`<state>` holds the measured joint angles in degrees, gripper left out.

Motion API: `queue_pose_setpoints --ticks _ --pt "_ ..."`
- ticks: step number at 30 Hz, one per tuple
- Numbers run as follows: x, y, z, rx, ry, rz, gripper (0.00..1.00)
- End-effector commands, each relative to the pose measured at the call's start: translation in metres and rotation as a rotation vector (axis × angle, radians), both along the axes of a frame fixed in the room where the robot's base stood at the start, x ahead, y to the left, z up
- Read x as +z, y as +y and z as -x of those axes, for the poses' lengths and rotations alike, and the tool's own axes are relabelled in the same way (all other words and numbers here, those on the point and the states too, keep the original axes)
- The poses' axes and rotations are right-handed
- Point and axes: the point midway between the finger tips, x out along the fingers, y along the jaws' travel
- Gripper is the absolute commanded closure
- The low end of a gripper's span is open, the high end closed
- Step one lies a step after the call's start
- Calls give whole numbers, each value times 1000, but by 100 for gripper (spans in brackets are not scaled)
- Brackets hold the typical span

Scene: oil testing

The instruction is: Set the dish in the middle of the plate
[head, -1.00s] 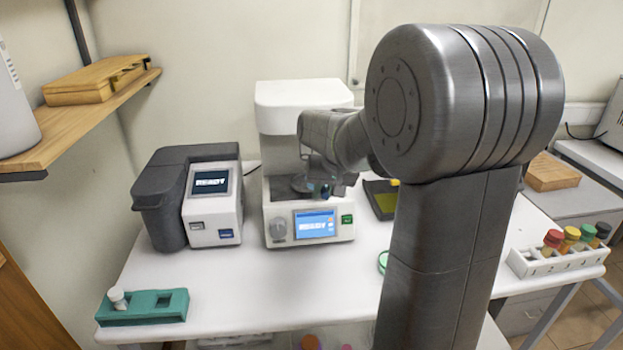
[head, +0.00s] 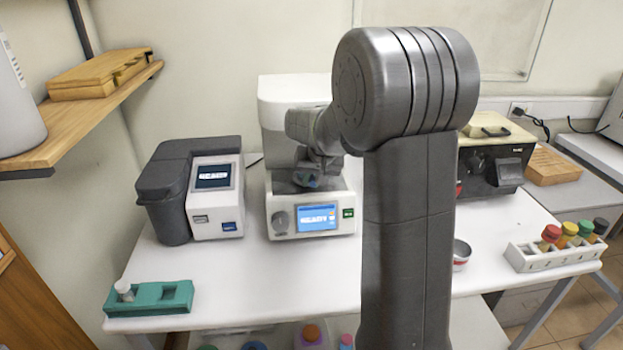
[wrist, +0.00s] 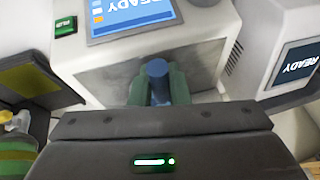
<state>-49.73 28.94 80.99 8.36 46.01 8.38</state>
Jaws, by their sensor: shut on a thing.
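My gripper (wrist: 160,88) is shut on a small blue cylindrical piece (wrist: 158,72) between its two green fingertips. This piece may be part of the dish; its lower part is hidden by the fingers and gripper body. In the head view my gripper (head: 308,181) is at the opening of the white instrument (head: 290,100), above its screen, and the blue piece shows small there. The plate cannot be made out clearly; the gripper and arm cover most of the opening. In the wrist view a grey metal surface lies behind the fingers.
A grey-and-white analyser (head: 214,205) stands left of the instrument. A teal holder (head: 150,298) with a white-capped vial is front left. A small cup (head: 461,254) and a white rack (head: 555,255) of coloured caps are on the right. The front middle of the table is clear.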

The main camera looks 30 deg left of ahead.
Motion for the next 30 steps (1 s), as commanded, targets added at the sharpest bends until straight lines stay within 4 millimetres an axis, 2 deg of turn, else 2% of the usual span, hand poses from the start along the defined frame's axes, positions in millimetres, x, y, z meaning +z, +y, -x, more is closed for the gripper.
queue_pose_setpoints --ticks 1,2,4,5,13,17,20,30 --pt "-3 0 0 0 0 0 100" --pt "-2 0 0 0 0 0 78" --pt "-2 0 0 0 0 0 65" --pt "-2 0 0 0 0 0 63" --pt "-1 0 0 0 0 0 63" --pt "7 -2 1 0 -1 -2 63" --pt "21 -8 4 0 -3 -3 63" --pt "86 -36 17 -1 -2 -2 63"
